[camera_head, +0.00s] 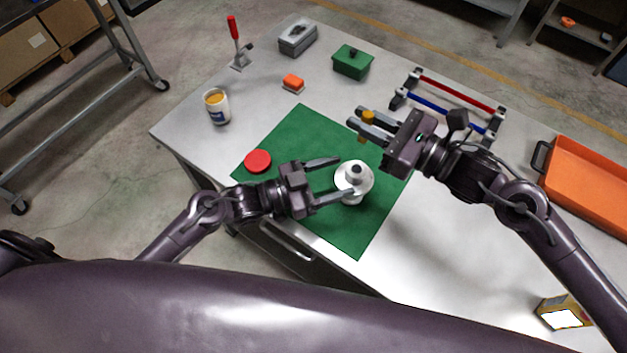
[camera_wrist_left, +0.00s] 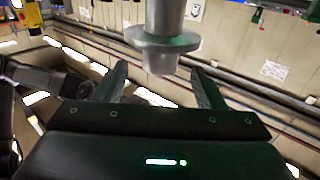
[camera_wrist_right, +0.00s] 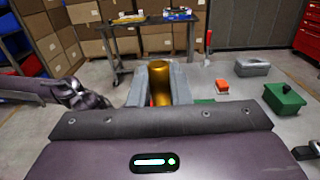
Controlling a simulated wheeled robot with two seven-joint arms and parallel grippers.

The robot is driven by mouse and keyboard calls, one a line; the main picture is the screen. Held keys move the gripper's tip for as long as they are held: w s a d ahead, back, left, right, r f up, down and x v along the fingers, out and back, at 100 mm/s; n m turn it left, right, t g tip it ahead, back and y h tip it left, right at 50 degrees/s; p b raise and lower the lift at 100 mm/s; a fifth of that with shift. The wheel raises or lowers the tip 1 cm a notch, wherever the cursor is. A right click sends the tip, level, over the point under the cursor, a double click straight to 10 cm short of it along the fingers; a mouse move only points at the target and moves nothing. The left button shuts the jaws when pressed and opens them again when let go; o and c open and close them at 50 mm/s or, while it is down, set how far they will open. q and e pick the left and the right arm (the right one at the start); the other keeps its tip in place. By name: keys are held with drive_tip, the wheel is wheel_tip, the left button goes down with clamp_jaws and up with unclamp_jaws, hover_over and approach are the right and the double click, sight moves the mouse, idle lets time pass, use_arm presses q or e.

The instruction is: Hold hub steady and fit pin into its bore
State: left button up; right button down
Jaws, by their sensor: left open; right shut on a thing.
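The hub (camera_head: 354,186) is a pale metal flanged piece with a dark bore on top, standing on the green mat (camera_head: 310,135). My left gripper (camera_head: 338,178) is open, its fingers reaching to either side of the hub. In the left wrist view the hub (camera_wrist_left: 165,45) shows between and beyond the spread fingers, with no clear contact. My right gripper (camera_head: 357,118) is shut on the brass pin (camera_head: 367,117), beyond the hub and apart from it. The pin (camera_wrist_right: 160,82) also shows between the fingers in the right wrist view.
A red disc (camera_head: 257,161) lies on the mat's left. A rack with red and blue bars (camera_head: 455,92) and an orange tray (camera_head: 590,185) are right.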

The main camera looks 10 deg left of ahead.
sight(351, 173)
use_arm(q)
drive_tip(key=x, duration=0.6)
drive_tip(key=shift+w+d, duration=0.1)
drive_tip(key=shift+d, duration=0.1)
drive_tip(key=c, duration=1.3)
use_arm(e)
wheel_tip(351, 173, down, 6)
drive_tip(key=n+g+y, duration=0.1)
drive_tip(key=g, duration=0.2)
drive_tip(key=shift+w+f+n, duration=0.1)
drive_tip(key=shift+n, duration=0.3)
drive_tip(key=shift+f, duration=0.4)
